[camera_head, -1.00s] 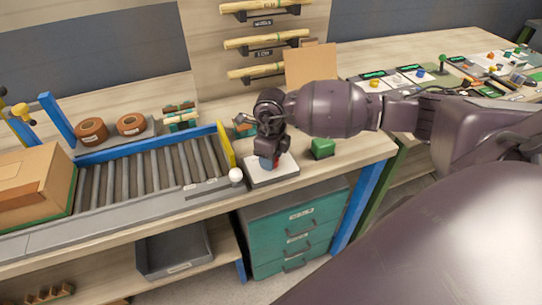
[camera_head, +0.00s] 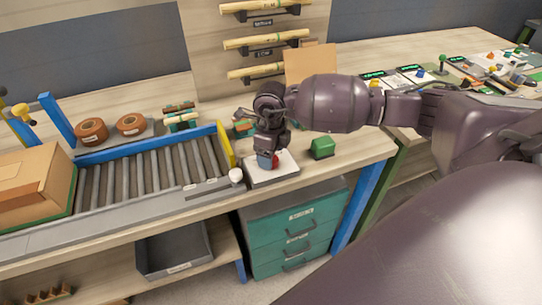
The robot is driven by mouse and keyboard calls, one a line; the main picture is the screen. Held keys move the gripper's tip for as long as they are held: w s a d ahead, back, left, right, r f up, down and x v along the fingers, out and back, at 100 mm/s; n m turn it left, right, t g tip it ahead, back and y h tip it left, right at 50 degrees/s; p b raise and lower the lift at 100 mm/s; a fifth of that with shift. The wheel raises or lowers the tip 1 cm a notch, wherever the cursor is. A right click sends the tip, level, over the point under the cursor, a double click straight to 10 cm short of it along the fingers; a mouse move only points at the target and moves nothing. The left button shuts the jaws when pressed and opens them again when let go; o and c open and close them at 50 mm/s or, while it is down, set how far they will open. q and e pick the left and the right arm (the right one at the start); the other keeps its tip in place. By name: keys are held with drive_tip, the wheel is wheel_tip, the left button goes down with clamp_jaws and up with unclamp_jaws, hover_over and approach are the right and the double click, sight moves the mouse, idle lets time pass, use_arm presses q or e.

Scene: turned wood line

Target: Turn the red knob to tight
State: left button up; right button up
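The red knob (camera_head: 275,160) sits on a white base plate (camera_head: 284,173) on the bench, at the right end of the roller conveyor. It is mostly hidden by my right gripper (camera_head: 267,160), which comes in from the right and points down over it. The blue-grey fingertips are beside or around the knob. I cannot tell whether they grip it. Any marking for tight is not readable. My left gripper is not in view.
A green block (camera_head: 322,148) stands right of the plate, and a white round cap (camera_head: 236,175) stands left of it. A yellow stop plate (camera_head: 226,145) edges the conveyor (camera_head: 140,174). A cardboard box (camera_head: 34,184) sits at the conveyor's left. Teal drawers (camera_head: 298,235) are below.

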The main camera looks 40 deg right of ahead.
wheel_tip(320, 180, up, 9)
idle(0.4)
drive_tip(key=shift+r, duration=0.1)
